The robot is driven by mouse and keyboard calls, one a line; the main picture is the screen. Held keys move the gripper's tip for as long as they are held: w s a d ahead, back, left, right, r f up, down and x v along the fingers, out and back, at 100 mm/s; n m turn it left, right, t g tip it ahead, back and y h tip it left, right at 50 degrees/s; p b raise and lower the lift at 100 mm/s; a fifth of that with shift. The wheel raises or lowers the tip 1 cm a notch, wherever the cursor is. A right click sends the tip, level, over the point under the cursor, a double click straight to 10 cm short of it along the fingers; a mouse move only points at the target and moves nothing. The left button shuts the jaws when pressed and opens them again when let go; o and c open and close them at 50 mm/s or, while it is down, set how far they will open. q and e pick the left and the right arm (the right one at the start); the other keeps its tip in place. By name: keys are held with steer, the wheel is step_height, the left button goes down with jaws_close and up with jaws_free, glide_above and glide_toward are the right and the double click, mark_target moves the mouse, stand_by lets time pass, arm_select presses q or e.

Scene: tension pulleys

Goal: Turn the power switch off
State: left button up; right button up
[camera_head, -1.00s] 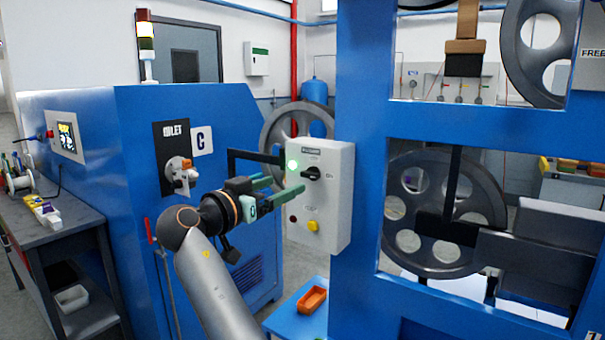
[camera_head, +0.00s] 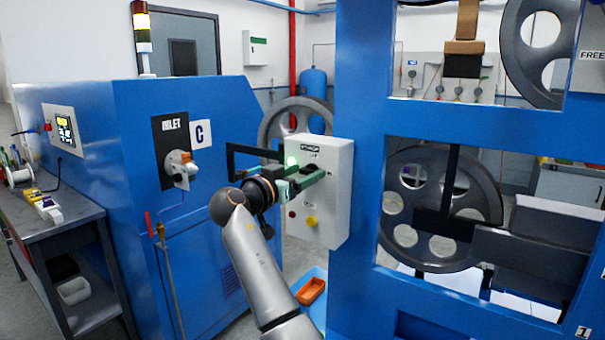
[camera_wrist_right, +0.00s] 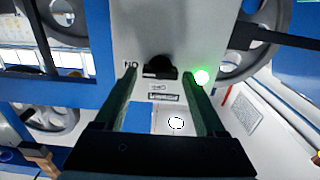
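The grey control box (camera_head: 335,195) is mounted on the blue frame in the head view. Its black power switch knob (camera_head: 312,168) sits near the top, with a lit green lamp (camera_head: 291,161) to its left. My right gripper (camera_head: 305,182) is at the box front, its two green fingers apart. In the right wrist view, the knob (camera_wrist_right: 160,67) lies just beyond and between the open fingertips (camera_wrist_right: 162,80), with a gap on each side. The green lamp (camera_wrist_right: 201,77) glows by the right fingertip. An "ON" label shows upside down left of the knob. My left gripper is out of view.
A yellow button (camera_head: 311,221) and a dark red one (camera_head: 292,213) sit lower on the box. A black bar handle (camera_head: 250,150) stands left of it. The blue frame (camera_head: 362,200) is close on the right. An orange tray (camera_head: 311,291) lies below.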

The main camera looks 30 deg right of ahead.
jaws_close()
stand_by(0.3)
steer(key=n+p, duration=0.2)
steer(key=n, duration=0.3)
steer(key=shift+w+r+n, duration=0.1)
steer(key=shift+r+n, duration=0.05)
steer(key=shift+n, duration=0.15)
steer(key=n+p, duration=0.2)
steer(key=n, duration=0.2)
steer(key=shift+w, duration=0.1)
steer(key=n, duration=0.3)
steer(key=shift+a+f+p, duration=0.1)
steer(key=shift+f+p, duration=0.1)
steer(key=shift+p, duration=0.2)
steer(key=n, duration=0.5)
steer(key=shift+f, duration=0.15)
steer(key=shift+n, duration=0.4)
